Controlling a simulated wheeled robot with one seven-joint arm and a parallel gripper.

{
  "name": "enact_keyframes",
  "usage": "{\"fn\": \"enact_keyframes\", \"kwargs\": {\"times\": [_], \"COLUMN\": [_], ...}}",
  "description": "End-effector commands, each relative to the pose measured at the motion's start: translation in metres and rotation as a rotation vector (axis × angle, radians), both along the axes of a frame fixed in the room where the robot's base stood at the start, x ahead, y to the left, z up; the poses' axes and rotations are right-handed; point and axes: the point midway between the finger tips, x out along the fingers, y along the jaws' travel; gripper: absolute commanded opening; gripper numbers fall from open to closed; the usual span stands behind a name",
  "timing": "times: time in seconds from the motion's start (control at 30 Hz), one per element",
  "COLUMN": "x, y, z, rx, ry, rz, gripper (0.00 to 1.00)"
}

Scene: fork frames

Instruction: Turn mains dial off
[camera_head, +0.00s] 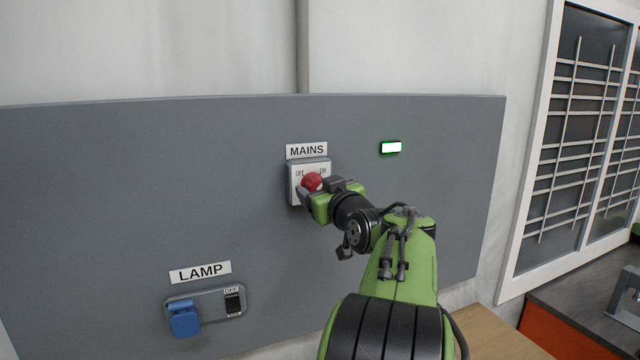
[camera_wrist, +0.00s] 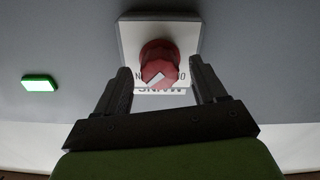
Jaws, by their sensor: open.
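The mains dial (camera_head: 311,181) is a red knob on a white box (camera_head: 296,192) under the MAINS label (camera_head: 306,150), with OFF at the left and ON at the right. A white mark on the knob points up and right, towards ON. My gripper (camera_head: 319,192) is at the box, its far parts partly hiding the dial. In the wrist view the red dial (camera_wrist: 160,62) lies between the two open fingers of my gripper (camera_wrist: 160,90), with gaps on both sides. The wrist picture shows the lettering upside down.
A lit green-white indicator (camera_head: 391,147) is on the grey panel (camera_head: 130,180), right of the box. Below left are a LAMP label (camera_head: 200,272), a blue socket cover (camera_head: 184,318) and a black switch (camera_head: 233,303) under OFF. A wooden surface (camera_head: 490,335) is at lower right.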

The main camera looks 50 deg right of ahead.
Motion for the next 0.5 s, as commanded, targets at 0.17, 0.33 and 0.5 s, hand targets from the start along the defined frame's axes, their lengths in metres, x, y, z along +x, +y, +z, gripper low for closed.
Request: {"fn": "enact_keyframes", "kwargs": {"times": [0.17, 0.33, 0.5], "x": [0.0008, 0.0007, 0.0006], "y": [-0.0007, -0.0006, -0.0004], "z": [-0.0005, -0.0008, -0.0008], "rx": [-0.001, 0.000, 0.000], "ry": [0.000, 0.000, 0.000], "rz": [-0.001, -0.001, 0.000], "gripper": [0.70, 0.54, 0.28]}}
